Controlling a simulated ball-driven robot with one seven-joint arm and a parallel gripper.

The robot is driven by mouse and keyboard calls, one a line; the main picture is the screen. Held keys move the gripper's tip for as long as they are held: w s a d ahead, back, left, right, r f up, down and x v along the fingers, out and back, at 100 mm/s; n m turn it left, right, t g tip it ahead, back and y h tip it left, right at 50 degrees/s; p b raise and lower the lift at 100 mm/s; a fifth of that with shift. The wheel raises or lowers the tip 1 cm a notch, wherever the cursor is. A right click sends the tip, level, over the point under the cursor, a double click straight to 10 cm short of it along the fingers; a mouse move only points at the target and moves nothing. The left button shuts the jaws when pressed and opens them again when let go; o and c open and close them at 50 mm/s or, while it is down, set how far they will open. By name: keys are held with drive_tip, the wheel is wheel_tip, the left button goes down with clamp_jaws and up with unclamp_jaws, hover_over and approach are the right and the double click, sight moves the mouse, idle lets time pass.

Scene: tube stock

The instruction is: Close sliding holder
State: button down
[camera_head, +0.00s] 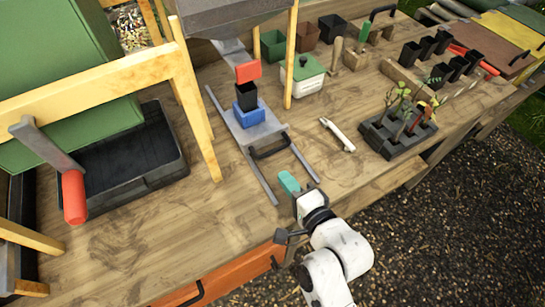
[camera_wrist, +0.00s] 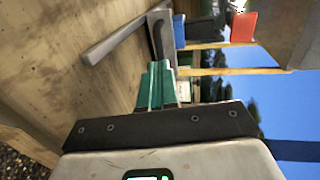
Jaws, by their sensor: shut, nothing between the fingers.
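The sliding holder (camera_head: 258,132) is a grey plate between two metal rails on the wooden bench. It has a black handle (camera_head: 270,150) at its front end. A blue block (camera_head: 249,112) sits on the plate, with a black pot (camera_head: 246,94) in it, below the red end of the chute. The rails extend forward past the handle. My gripper (camera_head: 289,184) has teal fingers and is shut and empty, in front of the handle and apart from it. In the wrist view, the fingers (camera_wrist: 157,86) point toward the dark handle (camera_wrist: 158,40), with a rail (camera_wrist: 118,42) to the left.
A hopper (camera_head: 225,15) stands over the holder on wooden posts. A white and green box (camera_head: 303,74) is behind right. A white-handled tool (camera_head: 338,135) and a dark plant tray (camera_head: 398,135) lie to the right. A black tray (camera_head: 135,160) is left. Bare bench lies front left.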

drive_tip(key=p, duration=0.1)
approach(258, 139)
drive_tip(key=w+a+f, duration=0.1)
drive_tip(key=w+f, duration=0.1)
drive_tip(key=f, duration=0.1)
drive_tip(key=shift+w+a, duration=0.25)
drive_tip(key=shift+a, duration=0.15)
drive_tip(key=shift+f, duration=0.1)
drive_tip(key=x, duration=0.2)
drive_tip(key=r+b+x, duration=0.1)
drive_tip(key=x, duration=0.2)
drive_tip(key=b+x, duration=0.1)
drive_tip(key=x, duration=0.2)
drive_tip(key=shift+w+a+r, duration=0.15)
drive_tip(key=shift+w+r, duration=0.1)
drive_tip(key=shift+w, duration=0.05)
drive_tip(key=shift+w+a, duration=0.15)
drive_tip(key=shift+w, duration=0.1)
drive_tip(key=shift+r, duration=0.3)
